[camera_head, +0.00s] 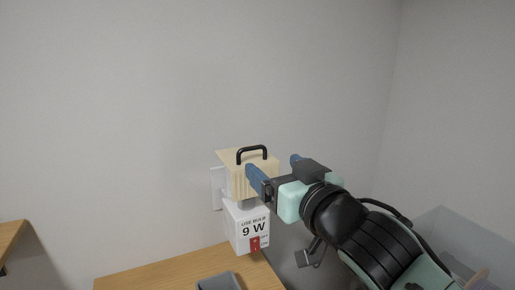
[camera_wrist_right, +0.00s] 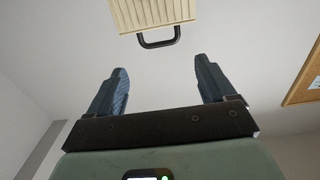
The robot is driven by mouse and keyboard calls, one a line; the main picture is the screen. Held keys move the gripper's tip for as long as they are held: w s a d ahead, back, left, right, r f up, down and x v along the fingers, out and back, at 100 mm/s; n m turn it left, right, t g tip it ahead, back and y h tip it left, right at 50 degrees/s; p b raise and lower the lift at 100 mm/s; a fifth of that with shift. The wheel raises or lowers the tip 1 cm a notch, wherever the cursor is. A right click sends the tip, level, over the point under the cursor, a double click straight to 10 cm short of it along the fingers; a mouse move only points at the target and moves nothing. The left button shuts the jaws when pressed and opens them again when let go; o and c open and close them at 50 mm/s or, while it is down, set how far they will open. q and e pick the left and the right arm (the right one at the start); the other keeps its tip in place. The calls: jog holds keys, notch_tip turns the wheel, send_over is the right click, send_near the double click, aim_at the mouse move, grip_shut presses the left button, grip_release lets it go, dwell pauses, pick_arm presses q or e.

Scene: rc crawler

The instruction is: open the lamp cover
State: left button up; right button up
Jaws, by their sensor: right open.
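The lamp cover (camera_head: 240,180) is a cream, ribbed box with a black handle (camera_head: 252,152) on its top. It sits over a white lamp base (camera_head: 246,226) marked "USE BULB 9 W", with a red switch (camera_head: 255,243). My right gripper (camera_head: 273,163) is beside the cover on its right, and one blue finger overlaps it in the head view. In the right wrist view the gripper (camera_wrist_right: 162,88) is open and empty, with the cover (camera_wrist_right: 150,12) and its handle (camera_wrist_right: 159,41) ahead of the fingertips, apart from them. My left gripper is not in view.
The lamp is by a white plate (camera_head: 216,188) on the grey wall, above a wooden table (camera_head: 165,272). A grey box (camera_head: 218,282) is at the table's front. A clear bin (camera_head: 450,235) stands at the right. Space above the cover is free.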

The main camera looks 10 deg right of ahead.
aim_at(253, 149)
jog(key=p+x, duration=0.1)
jog(key=x, duration=0.7)
jog(key=shift+w+p, duration=0.35)
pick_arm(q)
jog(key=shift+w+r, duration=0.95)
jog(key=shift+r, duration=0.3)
pick_arm(e)
jog(key=shift+s, duration=0.1)
